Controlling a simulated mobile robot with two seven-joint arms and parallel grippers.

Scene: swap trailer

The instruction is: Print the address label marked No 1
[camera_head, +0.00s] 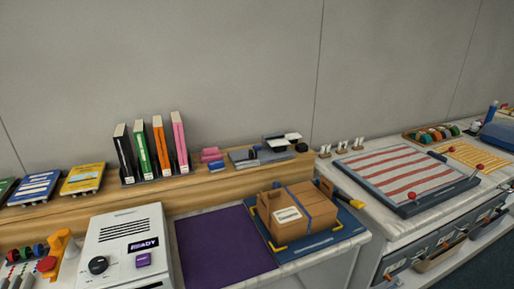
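A white machine (125,250) stands at the front left, with slots on its top. Its small dark display (144,245) reads READY. A black knob (98,265) and a purple button (143,260) are on its face. The print on the label is too small to read. I cannot make out a label marked No 1. Neither gripper is in view.
A purple mat (222,246) lies bare between machine and box. Several upright binders (161,148) stand on the wooden shelf behind, beside a yellow book (83,178). A yellow-handled tool (350,201) lies by the box. A red-striped board (405,173) is on the right counter.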

